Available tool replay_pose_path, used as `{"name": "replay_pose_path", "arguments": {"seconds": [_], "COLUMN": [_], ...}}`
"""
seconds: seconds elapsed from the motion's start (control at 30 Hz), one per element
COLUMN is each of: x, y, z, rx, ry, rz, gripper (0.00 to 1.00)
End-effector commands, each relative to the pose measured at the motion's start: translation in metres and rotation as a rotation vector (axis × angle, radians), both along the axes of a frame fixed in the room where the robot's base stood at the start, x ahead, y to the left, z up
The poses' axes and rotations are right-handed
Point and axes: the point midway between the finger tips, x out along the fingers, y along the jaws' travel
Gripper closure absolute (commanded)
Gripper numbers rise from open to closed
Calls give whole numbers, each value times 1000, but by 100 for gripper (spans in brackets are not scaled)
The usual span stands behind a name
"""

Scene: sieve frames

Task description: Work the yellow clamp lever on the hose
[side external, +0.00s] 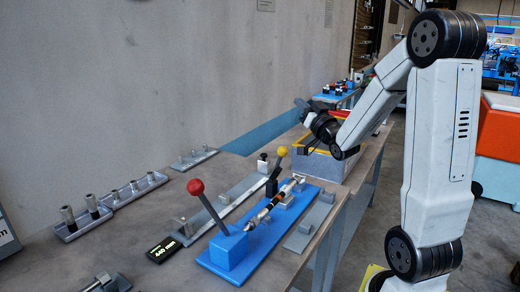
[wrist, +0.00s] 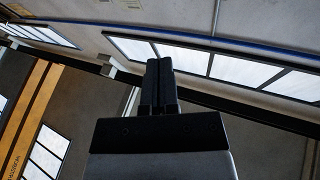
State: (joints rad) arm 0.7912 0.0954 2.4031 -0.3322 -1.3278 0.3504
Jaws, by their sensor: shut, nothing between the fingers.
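The yellow-knobbed lever (side external: 282,151) stands on the blue base plate (side external: 232,273) in the side view, its dark arm leaning a little. A hose-like part (side external: 265,215) with metal and dark sections lies along the plate beside it. A red-knobbed lever (side external: 196,187) rises from a blue block at the plate's near end. My gripper (side external: 301,105) is up behind and to the right of the yellow lever, apart from it. In the wrist view my gripper (wrist: 158,62) has its two black fingers together with nothing between them. The wrist view shows none of the levers.
A grey rail (side external: 235,195) lies left of the blue plate and a shorter grey plate (side external: 310,222) lies right of it. A black display (side external: 163,250) sits at the front left. A peg tray (side external: 135,190) is further left. A yellow-rimmed bin (side external: 318,162) stands behind.

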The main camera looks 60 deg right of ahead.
Motion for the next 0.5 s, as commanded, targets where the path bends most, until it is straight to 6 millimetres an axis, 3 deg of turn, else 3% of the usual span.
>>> {"name": "replay_pose_path", "arguments": {"seconds": [0.5], "x": [93], "y": [-51], "z": [-19], "rx": [-71], "ry": [411], "rz": [-71], "gripper": [100]}}
